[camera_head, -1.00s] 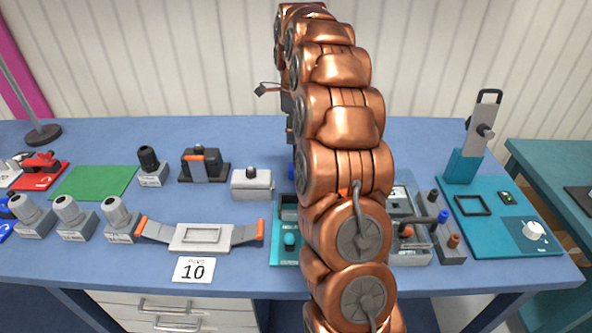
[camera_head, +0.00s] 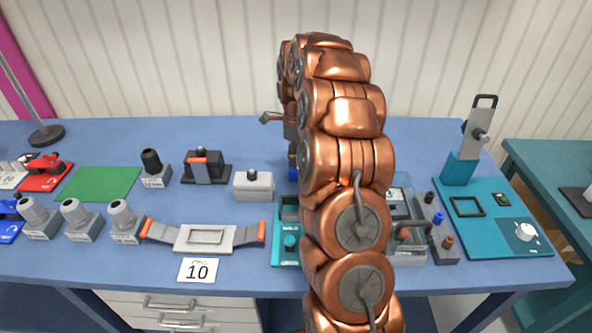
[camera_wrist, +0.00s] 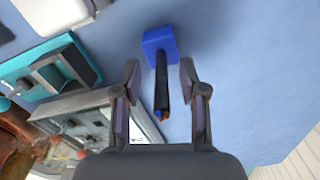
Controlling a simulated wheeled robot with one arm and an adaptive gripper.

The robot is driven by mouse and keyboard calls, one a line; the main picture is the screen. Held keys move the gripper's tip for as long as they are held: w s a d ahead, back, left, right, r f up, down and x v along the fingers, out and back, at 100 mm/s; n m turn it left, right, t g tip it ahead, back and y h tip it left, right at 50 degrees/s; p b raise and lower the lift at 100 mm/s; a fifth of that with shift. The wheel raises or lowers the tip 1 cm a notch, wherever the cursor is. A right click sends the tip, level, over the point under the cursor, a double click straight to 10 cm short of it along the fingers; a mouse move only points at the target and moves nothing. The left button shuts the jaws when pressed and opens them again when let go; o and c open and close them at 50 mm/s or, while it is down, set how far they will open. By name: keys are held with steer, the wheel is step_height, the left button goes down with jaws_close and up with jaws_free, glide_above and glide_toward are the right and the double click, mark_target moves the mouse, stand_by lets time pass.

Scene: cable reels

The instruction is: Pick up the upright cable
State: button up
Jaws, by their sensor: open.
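The upright cable (camera_wrist: 162,85) is a black cable standing in a blue block (camera_wrist: 158,38) on the blue table. In the wrist view its tip shows orange and blue wire ends. My open gripper (camera_wrist: 160,82) has one finger on each side of the cable, with a gap to both. I cannot tell how far the fingertips are from the block. In the head view my copper arm hides the cable, and only a bit of the blue block (camera_head: 293,174) shows beside it.
A teal fixture (camera_head: 286,252) and a grey panel (camera_wrist: 75,130) stand close to the block. A grey box (camera_head: 253,185) is to its left in the head view. A teal lever press (camera_head: 462,168) stands at the right. The table beyond the block is clear.

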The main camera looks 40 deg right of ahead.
jaws_close()
stand_by(0.7)
